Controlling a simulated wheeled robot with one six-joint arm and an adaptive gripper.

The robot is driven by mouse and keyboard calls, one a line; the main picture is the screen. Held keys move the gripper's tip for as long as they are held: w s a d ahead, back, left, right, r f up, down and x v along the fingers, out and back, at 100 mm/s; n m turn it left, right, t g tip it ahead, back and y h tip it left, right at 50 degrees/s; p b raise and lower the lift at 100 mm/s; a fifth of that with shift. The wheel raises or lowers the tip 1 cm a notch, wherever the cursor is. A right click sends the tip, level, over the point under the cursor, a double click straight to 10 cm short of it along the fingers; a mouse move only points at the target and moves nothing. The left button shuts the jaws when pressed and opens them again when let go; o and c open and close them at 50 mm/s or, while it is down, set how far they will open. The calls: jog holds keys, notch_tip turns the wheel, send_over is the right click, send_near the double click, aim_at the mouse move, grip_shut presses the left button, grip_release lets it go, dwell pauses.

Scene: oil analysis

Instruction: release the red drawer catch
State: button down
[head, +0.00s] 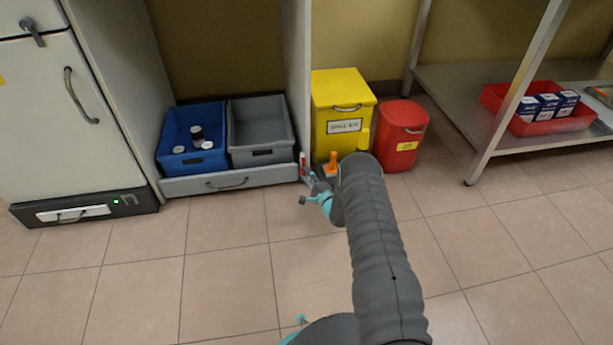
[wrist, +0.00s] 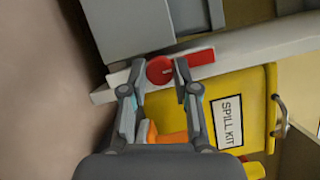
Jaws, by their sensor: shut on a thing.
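The red drawer catch (wrist: 160,70) has a round knob and a red plate. In the head view my gripper (head: 311,179) is partly hidden by my own arm. The drawer front looks flush under the cabinet, with its handle (head: 227,183) in the middle.
A blue bin (head: 193,164) holding several small jars and a grey bin (head: 261,155) stand above the drawer. A yellow spill kit box (head: 342,91), an orange object (head: 333,157) and a red container (head: 402,125) are close on the right. The tiled floor in front is clear.

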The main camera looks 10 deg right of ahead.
jog(key=c, duration=0.9)
grip_release()
jog(key=v, duration=1.2)
